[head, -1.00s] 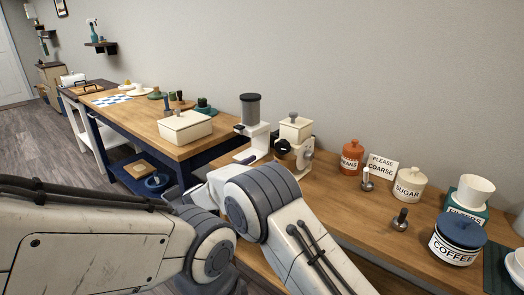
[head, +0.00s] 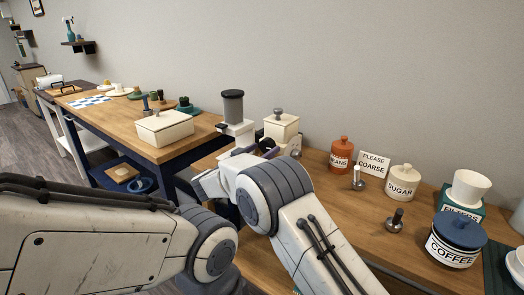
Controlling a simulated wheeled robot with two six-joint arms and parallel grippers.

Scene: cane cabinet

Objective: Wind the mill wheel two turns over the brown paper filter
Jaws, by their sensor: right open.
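The cream mill (head: 283,128) with a metal knob on its lid stands on the wooden counter (head: 335,215) near the wall. A small grey part of its wheel (head: 297,148) shows at its lower right; my right gripper and arm hide the rest. My right gripper (head: 256,151) is open in front of the mill, with its dark fingers close to the mill's lower front. I cannot tell whether it touches. The brown paper filter is not visible. My left arm comes in from the left; its gripper is not in view.
A white grinder with a dark hopper (head: 232,107) stands left of the mill.

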